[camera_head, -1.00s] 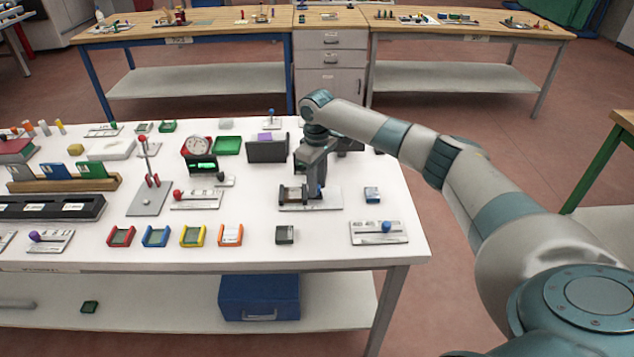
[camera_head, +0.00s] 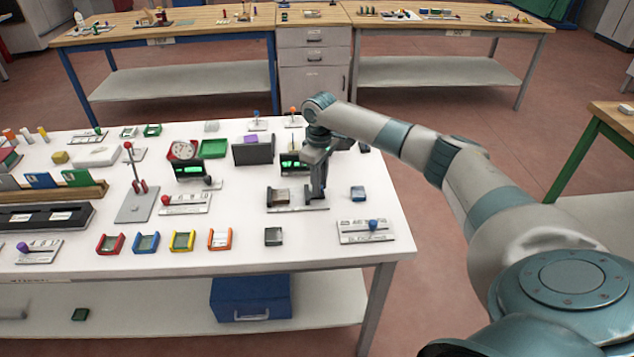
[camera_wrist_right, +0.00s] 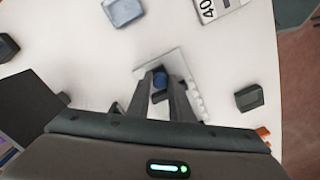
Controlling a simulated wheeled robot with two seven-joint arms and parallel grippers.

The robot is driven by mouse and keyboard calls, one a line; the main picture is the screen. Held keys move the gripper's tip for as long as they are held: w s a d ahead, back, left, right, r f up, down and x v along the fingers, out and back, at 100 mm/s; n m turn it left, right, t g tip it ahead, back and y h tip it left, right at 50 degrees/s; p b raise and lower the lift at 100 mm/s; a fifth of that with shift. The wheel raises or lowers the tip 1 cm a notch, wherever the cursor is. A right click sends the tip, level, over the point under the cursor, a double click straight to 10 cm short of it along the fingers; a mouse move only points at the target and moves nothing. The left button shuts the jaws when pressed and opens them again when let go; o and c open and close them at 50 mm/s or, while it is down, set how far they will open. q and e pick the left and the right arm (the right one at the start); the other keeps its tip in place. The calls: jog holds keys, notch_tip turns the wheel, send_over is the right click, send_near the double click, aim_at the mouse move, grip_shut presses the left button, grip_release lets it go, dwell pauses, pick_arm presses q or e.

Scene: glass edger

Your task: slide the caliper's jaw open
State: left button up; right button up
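I take the caliper (camera_head: 300,209) to be the grey plate fixture with upright jaws and a small dark block, near the right of the white table. My right gripper (camera_head: 317,194) points down at the right part of this fixture. In the right wrist view, the fixture's plate (camera_wrist_right: 192,88) lies under the fingers. The sliding jaw is mostly hidden behind the gripper in the head view. My left gripper is not in view.
A dark block (camera_head: 273,236) and an orange tray (camera_head: 220,239) are in front. A dark upright holder (camera_head: 253,152) stands behind.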

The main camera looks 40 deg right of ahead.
jog(key=shift+r, duration=0.1)
dwell(0.3)
notch_tip(320, 180, up, 17)
jog(key=b, duration=0.4)
jog(key=shift+r, duration=0.15)
dwell(0.7)
